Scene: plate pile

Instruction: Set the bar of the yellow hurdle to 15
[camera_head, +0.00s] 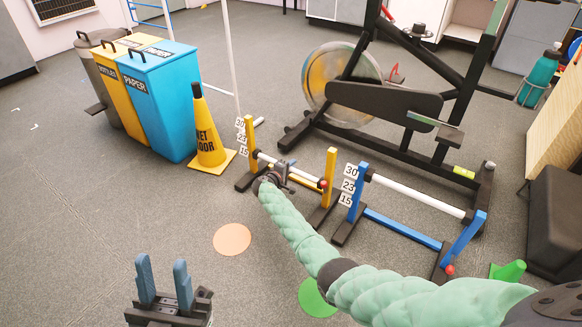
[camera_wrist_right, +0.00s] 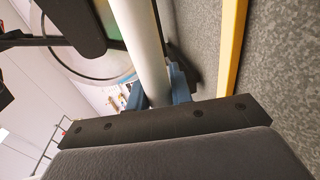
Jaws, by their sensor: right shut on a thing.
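The yellow hurdle (camera_head: 331,166) stands mid-floor, with labels 30, 23 and 15 (camera_head: 243,152) beside its left post. Its white bar (camera_head: 305,175) runs between the posts, its left end about level with the 15 label. I cannot tell whether the ends rest on supports. My right gripper (camera_head: 281,171) is shut on the bar near its middle. In the right wrist view the white bar (camera_wrist_right: 140,40) passes between the blue fingers (camera_wrist_right: 158,92), above the yellow lower rail (camera_wrist_right: 233,45). My left gripper (camera_head: 164,284) is open and empty at the bottom left.
A blue hurdle (camera_head: 400,228) with a white bar stands close on the right. An exercise bike (camera_head: 385,105) is behind. A yellow wet-floor cone (camera_head: 208,130) and bins (camera_head: 160,95) stand at left. Orange (camera_head: 232,239) and green (camera_head: 315,297) discs lie on open floor in front.

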